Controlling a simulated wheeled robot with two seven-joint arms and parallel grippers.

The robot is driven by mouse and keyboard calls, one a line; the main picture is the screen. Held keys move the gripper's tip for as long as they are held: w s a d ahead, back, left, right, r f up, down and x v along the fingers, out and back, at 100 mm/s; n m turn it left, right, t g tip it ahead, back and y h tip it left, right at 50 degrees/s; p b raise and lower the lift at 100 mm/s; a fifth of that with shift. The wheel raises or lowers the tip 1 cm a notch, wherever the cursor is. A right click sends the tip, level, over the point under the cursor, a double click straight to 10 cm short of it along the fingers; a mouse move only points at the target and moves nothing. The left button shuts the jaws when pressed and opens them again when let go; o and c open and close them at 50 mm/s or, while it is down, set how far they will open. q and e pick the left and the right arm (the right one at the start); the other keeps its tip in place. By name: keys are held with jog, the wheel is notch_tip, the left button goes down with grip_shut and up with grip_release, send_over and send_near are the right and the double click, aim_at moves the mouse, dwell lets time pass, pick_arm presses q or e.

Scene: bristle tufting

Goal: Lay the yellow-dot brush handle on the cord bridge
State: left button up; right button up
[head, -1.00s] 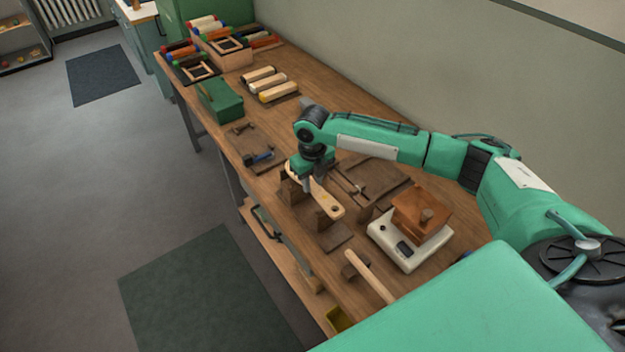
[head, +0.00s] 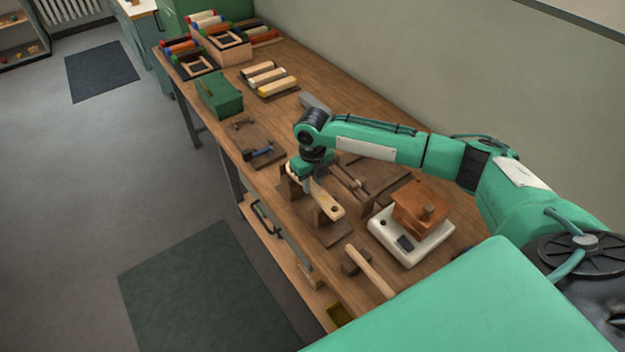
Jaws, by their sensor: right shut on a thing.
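A pale wooden brush handle (head: 329,203) with a dark hole near its right end lies lengthwise over the cord bridge, whose dark brown uprights (head: 322,221) show beneath it. My right gripper (head: 307,182) is shut on the handle near its far left end. The handle looks about level, at the height of the upright tops. I cannot tell whether it touches both of them. No yellow dot can be made out on it at this size. My left gripper is not in view.
A white device with a brown wooden block (head: 421,205) stands right of the bridge. A wooden-handled mallet (head: 370,271) lies in front. A green box (head: 219,95), three pale handles (head: 272,87) and a tray with a blue tool (head: 262,153) lie farther back.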

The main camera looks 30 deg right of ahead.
jog(key=shift+f, duration=0.3)
dwell(0.6)
jog(key=o, duration=1.5)
jog(key=shift+r+p, duration=3.7)
jog(key=shift+r, duration=0.3)
jog(key=shift+f, duration=0.1)
